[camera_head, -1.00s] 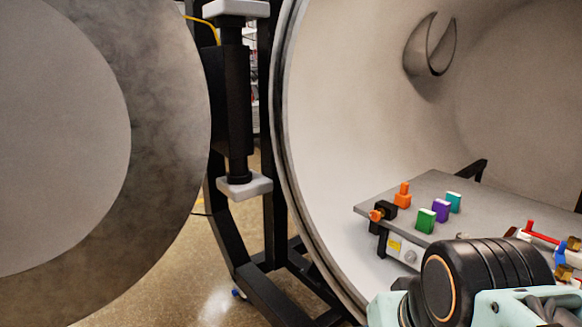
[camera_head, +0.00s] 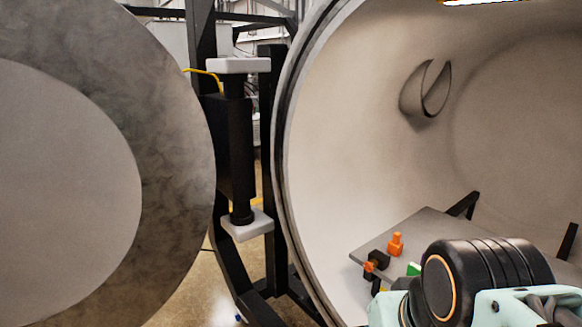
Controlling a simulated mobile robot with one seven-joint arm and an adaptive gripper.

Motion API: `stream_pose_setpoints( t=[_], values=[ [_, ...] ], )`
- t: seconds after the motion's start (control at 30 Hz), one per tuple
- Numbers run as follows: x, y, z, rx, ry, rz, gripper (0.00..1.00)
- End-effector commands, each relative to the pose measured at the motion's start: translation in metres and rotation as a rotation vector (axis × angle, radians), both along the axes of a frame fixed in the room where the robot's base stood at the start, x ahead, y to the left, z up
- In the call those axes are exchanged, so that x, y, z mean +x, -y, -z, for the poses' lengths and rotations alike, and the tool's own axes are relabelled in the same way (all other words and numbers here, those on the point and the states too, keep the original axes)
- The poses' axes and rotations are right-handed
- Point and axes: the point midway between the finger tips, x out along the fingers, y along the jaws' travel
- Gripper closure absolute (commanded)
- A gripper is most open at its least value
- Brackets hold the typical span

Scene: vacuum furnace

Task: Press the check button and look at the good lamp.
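The grey platform (camera_head: 418,232) inside the furnace chamber carries an orange part (camera_head: 395,244) standing on it and a black and orange part (camera_head: 375,262) at its near left corner. A sliver of a green block (camera_head: 413,269) shows beside my arm. A bit of yellow (camera_head: 383,289) shows below the platform's front edge. I cannot make out a check button or a good lamp. My dark, rounded arm link covers the right part of the platform. My gripper's fingers are not in view.
The round furnace door (camera_head: 175,150) stands open at the left. A black hinge frame (camera_head: 236,150) lies between it and the chamber rim (camera_head: 283,170). The chamber's upper space is free.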

Motion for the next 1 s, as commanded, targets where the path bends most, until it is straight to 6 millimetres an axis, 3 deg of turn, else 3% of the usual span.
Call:
stream_pose_setpoints(
  t=[0.27,1.0],
  values=[
    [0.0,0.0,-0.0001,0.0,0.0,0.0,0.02],
    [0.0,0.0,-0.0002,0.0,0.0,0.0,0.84]
  ],
)
